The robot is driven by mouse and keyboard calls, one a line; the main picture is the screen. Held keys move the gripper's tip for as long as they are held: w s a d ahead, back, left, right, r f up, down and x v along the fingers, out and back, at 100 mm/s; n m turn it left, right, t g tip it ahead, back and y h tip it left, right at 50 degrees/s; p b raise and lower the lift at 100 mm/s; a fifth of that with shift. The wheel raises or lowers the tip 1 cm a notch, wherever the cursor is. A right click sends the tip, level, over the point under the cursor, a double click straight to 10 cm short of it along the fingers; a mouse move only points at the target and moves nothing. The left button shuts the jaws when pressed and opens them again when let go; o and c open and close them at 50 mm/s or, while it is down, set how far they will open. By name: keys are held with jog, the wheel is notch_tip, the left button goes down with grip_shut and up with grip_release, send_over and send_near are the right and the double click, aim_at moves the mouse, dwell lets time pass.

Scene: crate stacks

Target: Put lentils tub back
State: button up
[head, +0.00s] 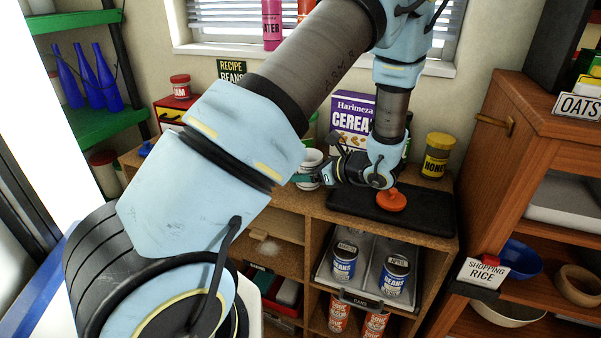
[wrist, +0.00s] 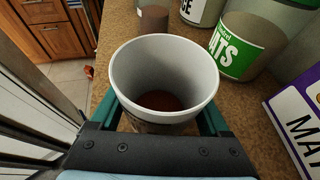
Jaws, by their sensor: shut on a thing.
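A white, open-topped tub (wrist: 195,63) fills the middle of the wrist view, with something reddish-brown (wrist: 162,100) in its bottom. No name can be read on it, so I cannot tell for sure that it is the lentils tub. My gripper (wrist: 160,108) is shut on this tub, a teal finger on each side of it. In the head view my gripper (head: 303,179) is over the wooden counter, and the white tub (head: 312,158) is upright at it, partly hidden by my arm. I cannot tell whether its base touches the counter.
A green-labelled oats tub (wrist: 243,47), a white-labelled tub (wrist: 203,10) and a brown container (wrist: 153,19) stand close beyond the held tub. A purple cereal box (head: 353,112), a honey jar (head: 437,156) and a black tray (head: 435,215) are on the counter (head: 285,205).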

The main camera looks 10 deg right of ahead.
jog(key=shift+f, duration=0.55)
jog(key=shift+f, duration=0.3)
jog(key=o, duration=1.4)
jog(key=shift+s, duration=0.1)
jog(key=shift+c, duration=0.2)
jog(key=shift+r, duration=0.2)
jog(key=b+v, duration=0.3)
jog(key=v, duration=0.9)
jog(key=shift+r, duration=0.15)
